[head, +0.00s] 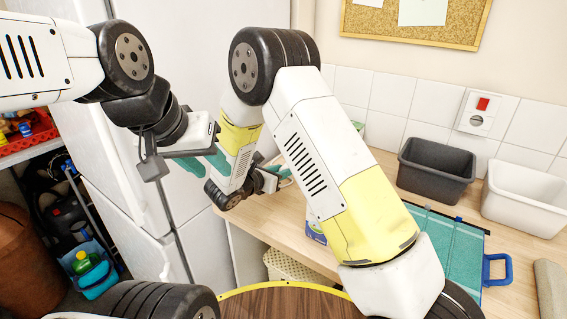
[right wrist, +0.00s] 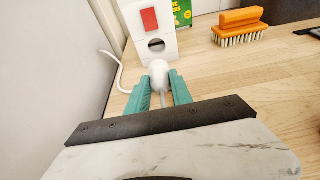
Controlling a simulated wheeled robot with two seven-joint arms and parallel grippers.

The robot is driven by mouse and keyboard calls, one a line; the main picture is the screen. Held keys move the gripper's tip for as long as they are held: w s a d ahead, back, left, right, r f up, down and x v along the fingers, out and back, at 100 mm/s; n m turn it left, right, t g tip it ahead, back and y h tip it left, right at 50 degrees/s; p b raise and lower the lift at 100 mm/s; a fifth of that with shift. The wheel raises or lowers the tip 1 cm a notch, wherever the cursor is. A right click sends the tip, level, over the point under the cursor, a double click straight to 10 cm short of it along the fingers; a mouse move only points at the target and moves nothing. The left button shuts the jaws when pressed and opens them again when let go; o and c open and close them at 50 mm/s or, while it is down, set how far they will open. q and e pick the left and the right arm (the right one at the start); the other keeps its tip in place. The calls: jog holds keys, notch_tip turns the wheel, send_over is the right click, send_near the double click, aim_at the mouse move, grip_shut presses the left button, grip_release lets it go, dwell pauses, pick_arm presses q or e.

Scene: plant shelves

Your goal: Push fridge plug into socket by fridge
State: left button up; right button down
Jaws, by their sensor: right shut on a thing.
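In the right wrist view, a white socket box (right wrist: 143,22) with a red switch and a dark round recess stands beside the fridge. My right gripper (right wrist: 160,88) has its teal fingers shut on the white fridge plug (right wrist: 158,70). The plug faces the recess, just in front of it; its pins are hidden, and the recess is still visible. In the head view, my right gripper (head: 276,177) is by the counter's fridge end, and my arm hides the socket and plug. My left gripper (head: 203,162) is open and empty in front of the white fridge (head: 180,55).
An orange brush (right wrist: 240,25) and a green packet (right wrist: 183,12) lie right of the socket. A white cord (right wrist: 120,72) runs along the fridge side. The counter (head: 385,165) also holds a dark bin (head: 436,172), a white bin (head: 525,200) and a teal blue-handled item (head: 455,240).

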jog(key=shift+w+d, duration=0.7)
jog(key=shift+w, duration=0.35)
jog(key=shift+w+d, duration=0.7)
jog(key=shift+w, duration=0.35)
jog(key=shift+w+d, duration=0.6)
jog(key=shift+w, duration=0.25)
jog(key=shift+w+d, duration=0.55)
jog(key=shift+w, duration=0.3)
dwell(1.5)
jog(key=c, duration=1.1)
grip_release()
jog(key=shift+o, duration=0.2)
jog(key=shift+v, duration=3.95)
jog(key=shift+r, duration=0.1)
